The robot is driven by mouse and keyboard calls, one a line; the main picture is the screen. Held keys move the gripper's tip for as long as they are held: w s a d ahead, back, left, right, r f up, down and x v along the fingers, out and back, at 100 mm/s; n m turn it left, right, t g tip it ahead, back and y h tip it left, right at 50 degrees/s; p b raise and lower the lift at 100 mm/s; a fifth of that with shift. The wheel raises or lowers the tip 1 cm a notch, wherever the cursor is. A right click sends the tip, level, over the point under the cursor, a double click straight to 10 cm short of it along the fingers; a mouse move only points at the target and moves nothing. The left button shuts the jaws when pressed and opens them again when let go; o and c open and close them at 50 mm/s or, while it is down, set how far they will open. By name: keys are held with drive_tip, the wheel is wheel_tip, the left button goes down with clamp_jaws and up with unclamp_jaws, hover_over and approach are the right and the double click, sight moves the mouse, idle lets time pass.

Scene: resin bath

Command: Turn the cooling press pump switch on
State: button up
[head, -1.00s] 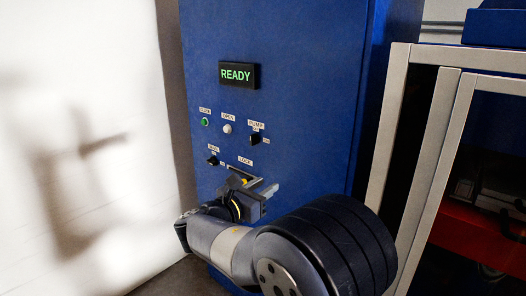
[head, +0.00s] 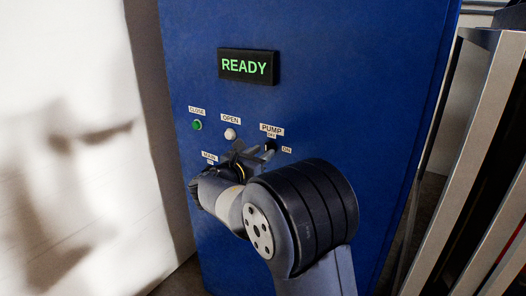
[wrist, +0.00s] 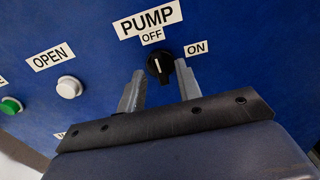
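The pump switch (wrist: 160,66) is a small black rotary knob with a white mark, on the blue panel under the PUMP and OFF labels. The ON label (wrist: 196,48) is to its upper right. The white mark appears to point towards OFF. My gripper (wrist: 159,69) is open, with one finger to each side of the knob in the wrist view. I cannot tell whether either finger touches it. In the head view the pump switch (head: 271,145) is partly hidden by my gripper (head: 258,153), whose fingers reach up to it.
A white OPEN button (wrist: 69,87) and a green CLOSE button (head: 197,125) are left of the switch. A lit READY display (head: 248,66) is above. A metal frame (head: 470,150) stands at the right. A pale wall is at the left.

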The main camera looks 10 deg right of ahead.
drive_tip(key=shift+w+d, duration=0.45)
drive_tip(key=shift+w, duration=0.05)
drive_tip(key=shift+c, duration=0.5)
clamp_jaws()
